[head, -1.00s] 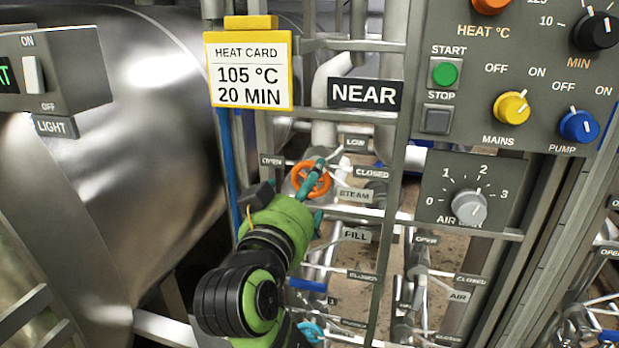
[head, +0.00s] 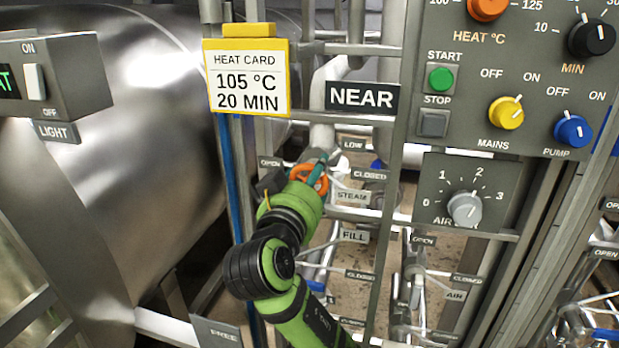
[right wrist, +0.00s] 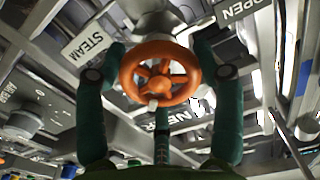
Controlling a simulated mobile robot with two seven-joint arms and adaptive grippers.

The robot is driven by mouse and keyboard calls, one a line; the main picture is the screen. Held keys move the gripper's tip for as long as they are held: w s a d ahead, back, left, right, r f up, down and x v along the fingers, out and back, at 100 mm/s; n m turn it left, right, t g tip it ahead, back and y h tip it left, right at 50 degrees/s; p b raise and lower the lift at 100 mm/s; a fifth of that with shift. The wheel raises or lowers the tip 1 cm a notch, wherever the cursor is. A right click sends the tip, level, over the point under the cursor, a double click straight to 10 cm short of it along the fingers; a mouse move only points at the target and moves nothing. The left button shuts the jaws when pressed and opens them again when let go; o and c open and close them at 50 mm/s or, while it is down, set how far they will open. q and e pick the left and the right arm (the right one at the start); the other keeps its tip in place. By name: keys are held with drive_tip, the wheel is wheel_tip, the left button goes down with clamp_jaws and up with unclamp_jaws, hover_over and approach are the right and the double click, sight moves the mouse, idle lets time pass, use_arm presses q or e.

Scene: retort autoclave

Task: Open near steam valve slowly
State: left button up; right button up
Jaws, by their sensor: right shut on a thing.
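The near steam valve has an orange spoked handwheel (head: 308,178) beside the STEAM label (head: 352,196), below the NEAR sign (head: 363,96). My right gripper (head: 317,172) is at this wheel, with its green arm partly hiding it. In the right wrist view, the orange wheel (right wrist: 160,73) sits between the dark green fingers of my right gripper (right wrist: 160,62), which is shut on its rim. An OPEN label (head: 270,162) is left of the wheel and a CLOSED label (head: 369,175) right of it. My left gripper is not in view.
A heat card (head: 247,78) reads 105 °C, 20 MIN. A control panel (head: 465,60) with knobs and an air dial (head: 465,208) stand at the right. Grey frame bars and pipes crowd around the wheel. A large steel vessel (head: 120,130) fills the left.

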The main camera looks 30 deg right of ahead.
drive_tip(key=shift+r, duration=0.35)
